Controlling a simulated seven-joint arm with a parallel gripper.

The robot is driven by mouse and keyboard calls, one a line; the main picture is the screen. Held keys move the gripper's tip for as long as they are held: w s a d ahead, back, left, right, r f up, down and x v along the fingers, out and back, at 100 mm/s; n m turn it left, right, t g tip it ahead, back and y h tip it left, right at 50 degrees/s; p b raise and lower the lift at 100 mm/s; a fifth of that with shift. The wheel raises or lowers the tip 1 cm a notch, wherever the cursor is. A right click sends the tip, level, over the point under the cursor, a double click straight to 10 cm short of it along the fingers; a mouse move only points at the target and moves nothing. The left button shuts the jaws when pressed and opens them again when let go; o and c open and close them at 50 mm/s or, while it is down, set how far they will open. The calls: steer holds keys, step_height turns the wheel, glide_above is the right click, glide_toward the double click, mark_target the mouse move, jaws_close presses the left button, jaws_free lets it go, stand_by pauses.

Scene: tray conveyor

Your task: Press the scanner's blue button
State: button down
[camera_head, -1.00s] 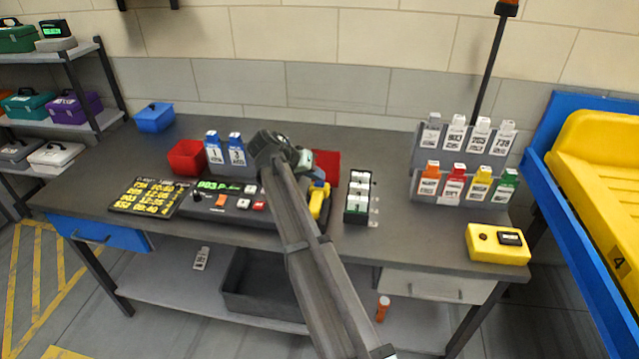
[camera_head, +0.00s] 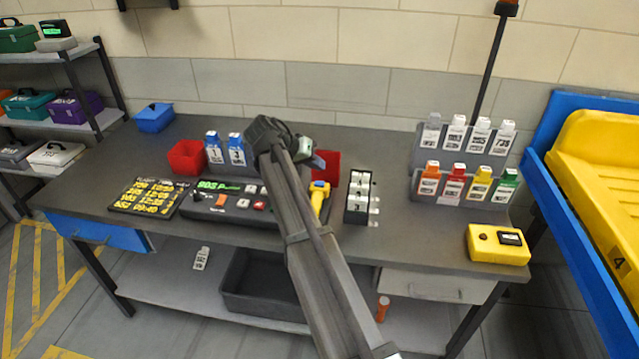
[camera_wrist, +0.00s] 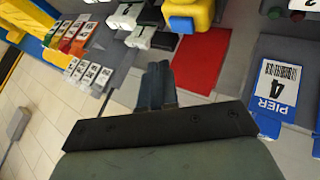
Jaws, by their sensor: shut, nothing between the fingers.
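The scanner is a yellow handheld device (camera_head: 319,199) on the bench, right of the black console and partly hidden by my arm in the head view. In the head view my wrist hides most of the gripper.
A red mat (camera_wrist: 205,60) lies beside the scanner. A rack with white blocks (camera_head: 358,200) stands right of it. The black console (camera_head: 205,209) is left, with blue-capped tag bottles (camera_head: 236,152) behind. A yellow box (camera_head: 497,245) sits at the bench's right end.

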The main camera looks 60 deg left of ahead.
steer(key=shift+r, duration=1.15)
